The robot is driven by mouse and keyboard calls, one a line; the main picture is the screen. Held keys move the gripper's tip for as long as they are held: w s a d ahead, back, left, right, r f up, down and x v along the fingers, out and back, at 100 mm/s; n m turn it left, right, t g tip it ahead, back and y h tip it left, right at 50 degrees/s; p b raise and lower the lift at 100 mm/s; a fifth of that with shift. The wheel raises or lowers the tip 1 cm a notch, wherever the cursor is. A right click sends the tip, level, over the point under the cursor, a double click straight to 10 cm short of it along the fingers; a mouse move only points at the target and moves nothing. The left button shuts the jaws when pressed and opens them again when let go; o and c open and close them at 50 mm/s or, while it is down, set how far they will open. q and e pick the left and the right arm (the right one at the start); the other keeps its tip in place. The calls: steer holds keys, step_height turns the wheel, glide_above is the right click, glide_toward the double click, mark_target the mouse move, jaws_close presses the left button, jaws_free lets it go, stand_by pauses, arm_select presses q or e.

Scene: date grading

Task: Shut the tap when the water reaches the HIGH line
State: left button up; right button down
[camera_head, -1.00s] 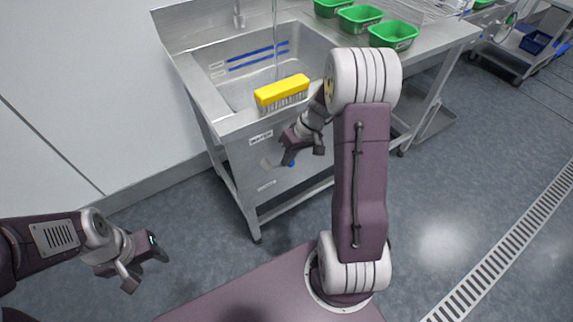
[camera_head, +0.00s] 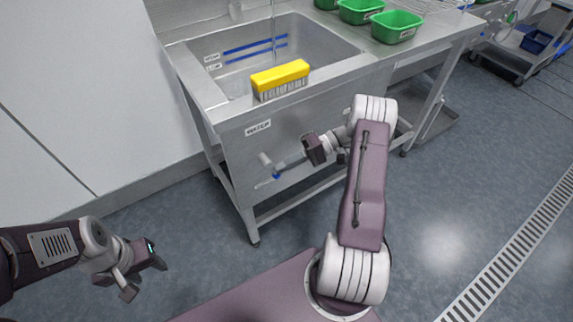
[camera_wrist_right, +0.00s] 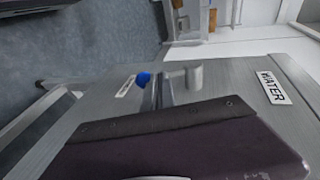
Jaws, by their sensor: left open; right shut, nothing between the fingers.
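The steel sink (camera_head: 214,92) has two blue level lines (camera_head: 255,47), labels at their left ends, on its inner back wall. A thin water stream (camera_head: 274,30) falls into it; I cannot make out the water surface against the lines. On the front panel, under the WATER label (camera_head: 258,127), are a pale grey knob-like part (camera_head: 264,158) and a blue tip (camera_head: 276,176). Both show in the right wrist view, the blue tip (camera_wrist_right: 143,78) left of the grey part (camera_wrist_right: 195,76). My right gripper (camera_head: 308,153) is shut and empty, just right of them; contact is unclear. My left gripper (camera_head: 146,276) is open over the floor.
A yellow brush (camera_head: 281,76) lies on the sink's front rim. Several green tubs (camera_head: 397,26) stand on the counter to the right. A trolley with a blue bin (camera_head: 536,41) is at the far right. The floor in front is open.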

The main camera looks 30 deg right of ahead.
arm_select(q)
steer(key=shift+f, duration=0.35)
arm_select(e)
steer(key=shift+a+f+y, duration=0.5)
steer(key=shift+a+f, duration=0.15)
steer(key=shift+a, duration=0.1)
steer(key=shift+s+a+f, duration=0.1)
steer(key=shift+s+f, duration=0.05)
